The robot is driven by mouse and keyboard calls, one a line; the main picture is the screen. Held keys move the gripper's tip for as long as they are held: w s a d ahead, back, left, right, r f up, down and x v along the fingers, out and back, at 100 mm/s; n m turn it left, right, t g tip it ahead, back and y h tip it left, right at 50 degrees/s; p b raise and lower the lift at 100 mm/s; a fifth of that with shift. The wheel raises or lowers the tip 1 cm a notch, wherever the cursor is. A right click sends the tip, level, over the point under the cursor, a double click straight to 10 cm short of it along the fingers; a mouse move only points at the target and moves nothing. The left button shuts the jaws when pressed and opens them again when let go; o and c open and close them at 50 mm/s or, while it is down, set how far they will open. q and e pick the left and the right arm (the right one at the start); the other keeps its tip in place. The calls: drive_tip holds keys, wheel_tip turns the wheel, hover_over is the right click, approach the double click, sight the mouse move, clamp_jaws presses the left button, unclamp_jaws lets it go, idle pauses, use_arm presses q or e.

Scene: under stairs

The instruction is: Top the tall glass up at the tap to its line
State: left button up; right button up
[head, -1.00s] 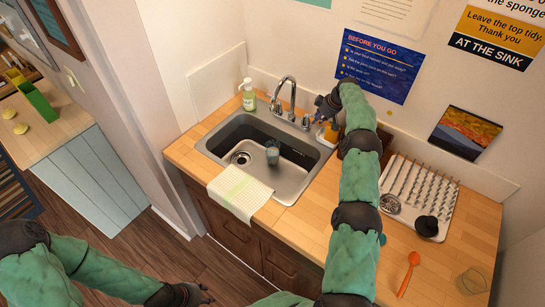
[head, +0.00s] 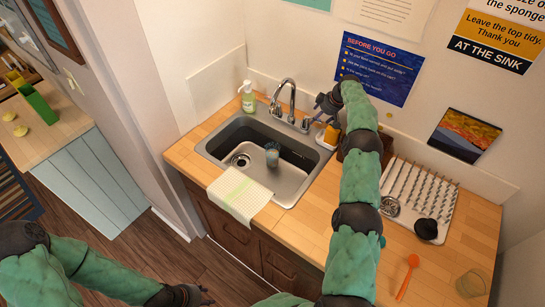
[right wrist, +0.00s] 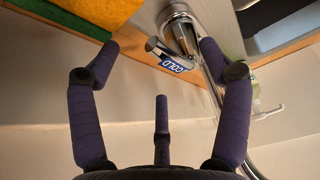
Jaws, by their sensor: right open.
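A glass (head: 272,156) stands in the sink (head: 290,182), below the spout of the chrome tap (head: 287,96). Its water level and line are too small to tell. My right gripper (head: 323,106) is at the tap's right side. In the right wrist view, my right gripper (right wrist: 155,50) is open, its fingers spread around the lever marked COLD (right wrist: 170,59); I see no clear grip on it. My left gripper (head: 203,295) is low at the front, away from the sink; its fingers are too small to read.
A soap bottle (head: 248,97) stands left of the tap. A cloth (head: 240,194) hangs over the sink's front edge. A drying rack (head: 415,195), an orange spoon (head: 407,275) and a clear tumbler (head: 471,283) are on the right counter.

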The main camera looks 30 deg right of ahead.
wheel_tip(320, 180, up, 5)
drive_tip(key=shift+r+p, duration=0.15)
drive_tip(key=shift+p, duration=1.1)
